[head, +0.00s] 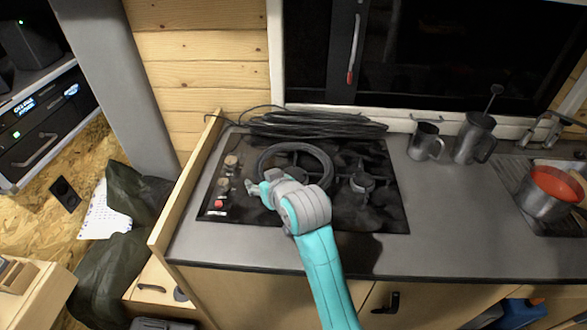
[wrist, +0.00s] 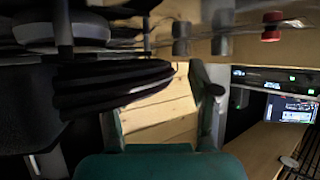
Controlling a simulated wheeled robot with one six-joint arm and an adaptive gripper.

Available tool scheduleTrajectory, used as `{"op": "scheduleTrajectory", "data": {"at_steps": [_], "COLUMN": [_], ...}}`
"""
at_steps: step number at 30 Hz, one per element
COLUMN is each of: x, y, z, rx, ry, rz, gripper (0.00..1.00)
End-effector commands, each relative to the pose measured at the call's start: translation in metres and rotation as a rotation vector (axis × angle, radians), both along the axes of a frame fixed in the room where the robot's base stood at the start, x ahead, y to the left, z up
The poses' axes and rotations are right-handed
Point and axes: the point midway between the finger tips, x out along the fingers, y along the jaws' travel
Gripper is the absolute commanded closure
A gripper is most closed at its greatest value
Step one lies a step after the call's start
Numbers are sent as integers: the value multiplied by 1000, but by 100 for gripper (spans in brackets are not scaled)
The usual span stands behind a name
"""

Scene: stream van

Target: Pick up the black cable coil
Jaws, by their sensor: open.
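The black cable coil (head: 315,124) lies as a flattened bundle along the back of the stove, below the window sill, with a thin loose strand reaching left. In the wrist view, which is upside down, the dark strands of the coil (wrist: 112,88) show at the left, partly behind a finger. My gripper (head: 256,188) is over the left part of the stove, in front of the coil and apart from it in the head view. Its fingers are spread, with wooden boards visible between them in the wrist view. I see nothing held.
A dark ring (head: 295,147) shows over the stove (head: 385,215) beside my gripper. Stove knobs (head: 231,160) are at left. A metal mug (head: 425,142), a metal press pot (head: 474,138) and a pot (head: 546,205) stand right. The counter (head: 440,225) is clear between.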

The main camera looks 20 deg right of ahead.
Motion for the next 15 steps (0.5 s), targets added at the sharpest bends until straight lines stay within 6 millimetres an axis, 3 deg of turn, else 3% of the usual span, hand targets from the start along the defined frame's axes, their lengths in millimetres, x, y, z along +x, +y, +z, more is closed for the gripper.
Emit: {"op": "scheduleTrajectory", "data": {"at_steps": [4,11,15], "x": [0,0,0], "y": [0,0,0], "z": [0,0,1], "rx": [0,0,-1], "ry": [0,0,-2], "rz": [0,0,0], "gripper": [42,99,100]}}
